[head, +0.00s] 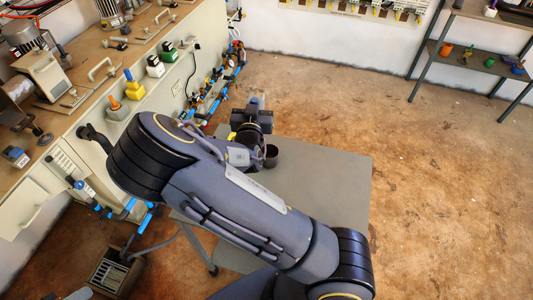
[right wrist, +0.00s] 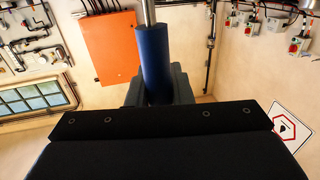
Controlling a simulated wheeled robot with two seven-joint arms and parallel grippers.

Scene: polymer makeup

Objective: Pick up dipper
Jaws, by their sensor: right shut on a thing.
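My right gripper (head: 256,104) reaches over the grey table (head: 325,185) in the head view, largely screened by my own arm. In the right wrist view the right gripper (right wrist: 158,88) is shut on the dipper's blue handle (right wrist: 152,55). A bare metal shaft runs up from the blue grip and out of the top of the picture. A dark round cup (head: 271,157) shows beside my wrist in the head view; I cannot tell whether it is part of the dipper. My left gripper is in neither view.
A long workbench with a cream panel (head: 165,85) and blue pipes stands at the left. A metal shelf (head: 475,62) with small coloured pots is at the top right. The brown floor right of the table is clear. A crate (head: 113,272) stands at the lower left.

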